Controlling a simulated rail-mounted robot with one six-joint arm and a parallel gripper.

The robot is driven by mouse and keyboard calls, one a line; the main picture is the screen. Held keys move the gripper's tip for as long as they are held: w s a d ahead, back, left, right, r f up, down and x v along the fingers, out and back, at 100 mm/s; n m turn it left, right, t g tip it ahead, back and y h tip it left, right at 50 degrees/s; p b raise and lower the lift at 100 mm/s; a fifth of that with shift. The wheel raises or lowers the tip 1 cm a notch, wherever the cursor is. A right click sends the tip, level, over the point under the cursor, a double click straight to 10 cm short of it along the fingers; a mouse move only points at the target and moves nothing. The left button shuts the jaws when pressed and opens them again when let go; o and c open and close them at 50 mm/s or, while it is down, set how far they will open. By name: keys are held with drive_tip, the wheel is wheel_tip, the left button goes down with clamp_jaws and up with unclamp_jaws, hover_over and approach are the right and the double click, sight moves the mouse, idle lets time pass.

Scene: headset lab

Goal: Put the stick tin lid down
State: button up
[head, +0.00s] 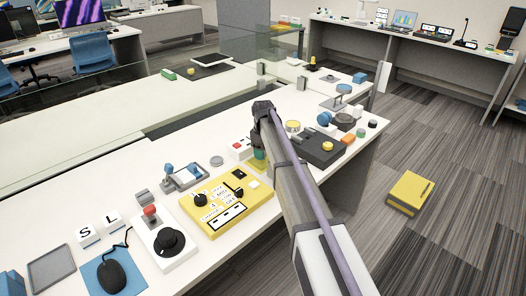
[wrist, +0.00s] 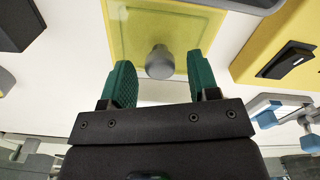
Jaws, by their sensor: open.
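The stick tin lid looks like the translucent yellow square panel (wrist: 125,30) with a grey round knob (wrist: 160,62) at the top middle of the wrist view. My gripper (wrist: 160,76) has green finger pads spread apart, one on each side of the knob, with gaps showing between pads and knob. In the head view my gripper (head: 259,155) is low over the white table, beside the yellow control box. My arm and gripper hide most of the lid there; what lies under it cannot be told.
The yellow control box (head: 225,205) is close to the gripper, and also shows in the wrist view (wrist: 283,50). A blue-and-grey clamp device (head: 185,177) is at left, a small red-buttoned box (head: 240,149) behind. A dark panel (head: 318,148) lies right of my arm.

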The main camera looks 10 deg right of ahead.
wheel_tip(320, 180, up, 11)
drive_tip(key=p, duration=1)
drive_tip(key=s+r+m+p, duration=0.1)
drive_tip(key=s+m, duration=0.9)
drive_tip(key=s, duration=2.6)
drive_tip(key=shift+s+r+p, duration=0.3)
drive_tip(key=shift+r, duration=0.2)
